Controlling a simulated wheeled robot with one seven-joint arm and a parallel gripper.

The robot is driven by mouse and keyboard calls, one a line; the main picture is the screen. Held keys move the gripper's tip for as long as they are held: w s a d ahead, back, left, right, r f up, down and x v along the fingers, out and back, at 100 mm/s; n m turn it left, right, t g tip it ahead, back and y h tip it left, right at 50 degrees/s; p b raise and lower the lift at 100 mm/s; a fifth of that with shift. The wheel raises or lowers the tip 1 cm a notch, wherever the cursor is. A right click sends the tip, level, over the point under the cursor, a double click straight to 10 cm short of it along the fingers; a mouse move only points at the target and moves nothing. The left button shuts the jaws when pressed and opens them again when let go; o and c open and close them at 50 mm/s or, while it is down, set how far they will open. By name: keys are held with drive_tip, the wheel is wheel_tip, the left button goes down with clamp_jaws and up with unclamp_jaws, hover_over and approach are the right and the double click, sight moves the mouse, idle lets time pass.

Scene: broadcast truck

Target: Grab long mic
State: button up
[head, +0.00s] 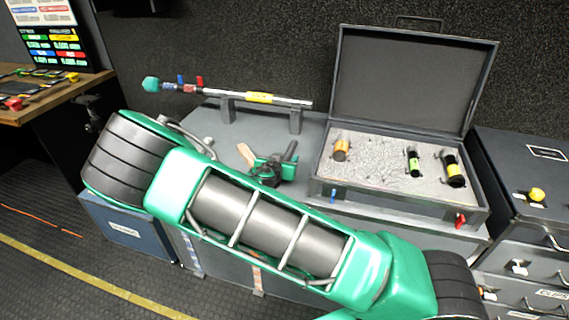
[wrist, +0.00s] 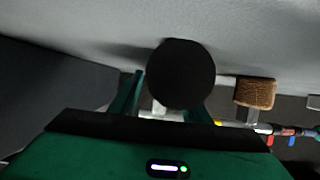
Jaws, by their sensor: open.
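A long rod-like mic (head: 225,93) lies across a cradle at the back of the grey bench. It has a teal tip, red and blue fittings and a yellow band. Its coloured fittings also show at the right of the wrist view (wrist: 275,130). My gripper (head: 270,167), green and small in the head view, is low over the bench in front of the rod, partly hidden by my arm. In the wrist view my gripper (wrist: 163,105) is open, with a round black foam-like piece (wrist: 180,73) at its fingers. I cannot tell whether they touch it.
A brown block-like piece (head: 245,153) is just left of my gripper and shows in the wrist view (wrist: 255,93). An open case (head: 330,190) with foam and yellow-and-black items stands to the right. Drawers (head: 515,250) are at far right, a wooden desk (head: 45,100) at left.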

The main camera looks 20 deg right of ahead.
drive_tip(key=shift+c, duration=0.3)
clamp_jaws()
drive_tip(key=shift+r, duration=0.15)
